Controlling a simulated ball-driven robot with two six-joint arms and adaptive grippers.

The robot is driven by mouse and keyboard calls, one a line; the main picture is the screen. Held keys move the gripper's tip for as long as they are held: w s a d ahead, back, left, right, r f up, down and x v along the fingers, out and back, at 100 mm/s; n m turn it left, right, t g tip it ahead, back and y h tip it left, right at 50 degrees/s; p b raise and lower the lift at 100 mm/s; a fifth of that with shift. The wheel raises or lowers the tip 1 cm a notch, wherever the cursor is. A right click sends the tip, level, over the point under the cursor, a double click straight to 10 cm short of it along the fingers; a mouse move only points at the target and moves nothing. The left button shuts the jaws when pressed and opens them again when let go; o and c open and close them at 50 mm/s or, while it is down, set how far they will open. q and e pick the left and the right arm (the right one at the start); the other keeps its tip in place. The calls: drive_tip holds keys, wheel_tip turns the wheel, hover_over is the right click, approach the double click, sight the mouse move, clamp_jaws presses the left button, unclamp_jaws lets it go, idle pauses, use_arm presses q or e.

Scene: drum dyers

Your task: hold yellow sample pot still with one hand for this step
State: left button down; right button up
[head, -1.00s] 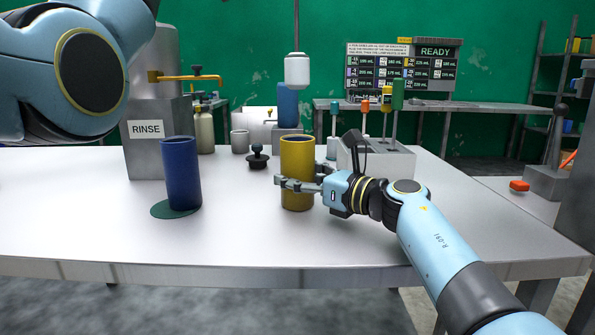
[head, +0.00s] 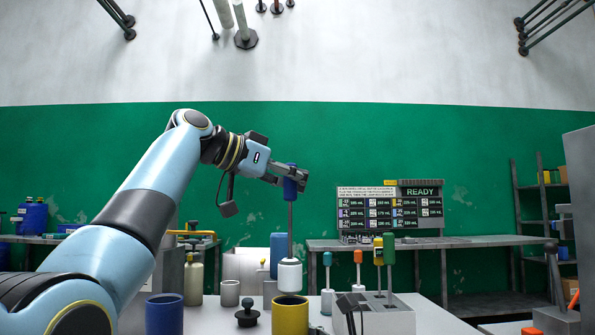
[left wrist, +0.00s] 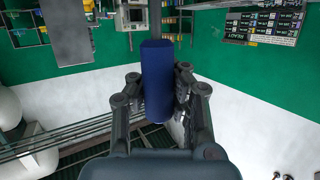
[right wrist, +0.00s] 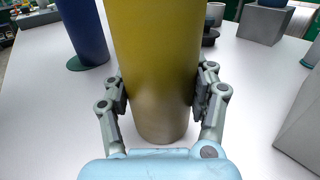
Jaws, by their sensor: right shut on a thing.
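The yellow sample pot (head: 290,317) stands upright on the pale table, its lower part cut off in the head view. In the right wrist view, my right gripper (right wrist: 160,98) is shut on the yellow pot (right wrist: 155,55), one finger on each side. Its fingertips are hidden in the head view. My left gripper (head: 288,178) is raised and shut on the blue handle (head: 291,186) of a rod tool. The handle also shows between the fingers in the left wrist view (left wrist: 157,80). The tool's white head (head: 290,276) hangs just above the pot's mouth.
A blue pot (head: 164,316) stands to the left. A black knobbed stopper (head: 247,315) and a grey cup (head: 230,293) sit behind. A grey rack (head: 375,317) with coloured-handled tools stands close on the right. A display reading READY (head: 391,212) is at the back.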

use_arm(q)
drive_tip(key=shift+f, duration=5.9)
drive_tip(key=shift+r, duration=0.1)
idle(2.6)
